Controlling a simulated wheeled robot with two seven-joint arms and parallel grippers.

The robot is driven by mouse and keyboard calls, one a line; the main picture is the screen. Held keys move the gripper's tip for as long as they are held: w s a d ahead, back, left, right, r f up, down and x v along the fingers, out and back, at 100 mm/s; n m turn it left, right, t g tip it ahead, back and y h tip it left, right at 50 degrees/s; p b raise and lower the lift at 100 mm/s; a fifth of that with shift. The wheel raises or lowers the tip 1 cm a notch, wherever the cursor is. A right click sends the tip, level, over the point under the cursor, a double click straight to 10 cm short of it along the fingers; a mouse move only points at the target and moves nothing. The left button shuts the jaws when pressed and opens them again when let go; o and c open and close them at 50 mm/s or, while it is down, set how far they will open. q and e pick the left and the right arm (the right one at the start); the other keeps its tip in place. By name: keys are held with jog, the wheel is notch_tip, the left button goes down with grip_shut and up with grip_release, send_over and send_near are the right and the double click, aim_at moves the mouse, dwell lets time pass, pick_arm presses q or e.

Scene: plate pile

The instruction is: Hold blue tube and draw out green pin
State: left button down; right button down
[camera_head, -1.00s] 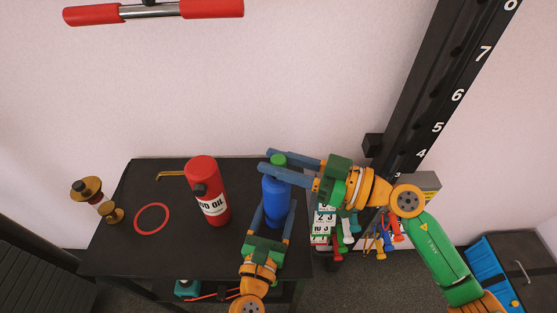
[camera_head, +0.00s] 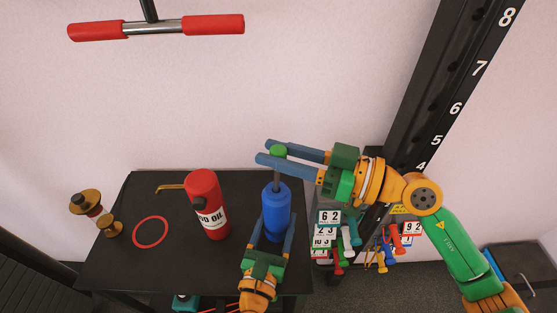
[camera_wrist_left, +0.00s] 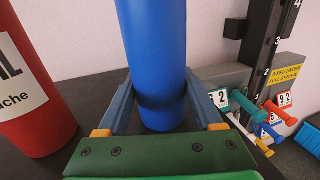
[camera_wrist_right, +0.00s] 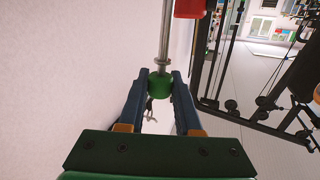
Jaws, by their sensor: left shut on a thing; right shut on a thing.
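The blue tube (camera_head: 276,208) stands upright on the black table. My left gripper (camera_head: 273,230) is shut around its lower part; the left wrist view shows both fingers against the tube (camera_wrist_left: 157,60). The green pin (camera_head: 278,151) is above the tube, with a length of grey shaft (camera_head: 276,175) showing between its green head and the tube top. The shaft's lower end is hidden. My right gripper (camera_head: 263,150) is shut on the green head, which shows between its fingers in the right wrist view (camera_wrist_right: 160,85).
A red oil bottle (camera_head: 202,190) stands left of the tube. A red ring (camera_head: 150,232), a brass hook (camera_head: 172,187) and a brass-ended spool (camera_head: 96,212) lie farther left. A black numbered post (camera_head: 455,90) rises at the right, with cards and colourful handles near its base. A red-handled bar (camera_head: 155,27) hangs above.

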jog(key=shift+r, duration=1.65)
pick_arm(q)
grip_release()
jog(key=shift+s, duration=0.1)
jog(key=v, duration=1.1)
jog(key=shift+s+a, duration=0.1)
pick_arm(e)
jog(key=shift+s, duration=0.1)
pick_arm(q)
jog(key=shift+s+a, duration=0.1)
jog(key=shift+s, duration=0.25)
